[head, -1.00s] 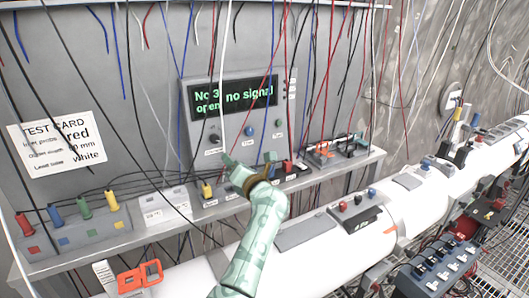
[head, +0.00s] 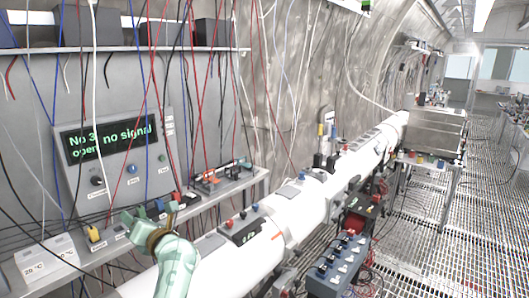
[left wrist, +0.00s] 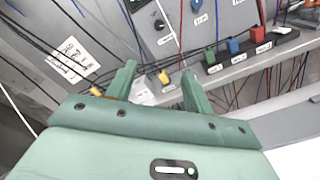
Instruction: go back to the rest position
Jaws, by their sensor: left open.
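My left gripper (head: 148,214) is green and comes up from the bottom of the head view. It is in front of the shelf below the test panel. In the left wrist view its two fingers (left wrist: 158,82) stand apart with nothing between them. A yellow plug (left wrist: 164,77) shows beyond the gap. My right gripper is in neither view.
The panel (head: 110,150) reads "No 3, no signal, open". Its shelf (head: 235,186) holds coloured plugs and small blocks. A white pipe (head: 310,205) runs away to the right. Wires hang in front of the wall. The grated floor (head: 430,235) at right looks clear.

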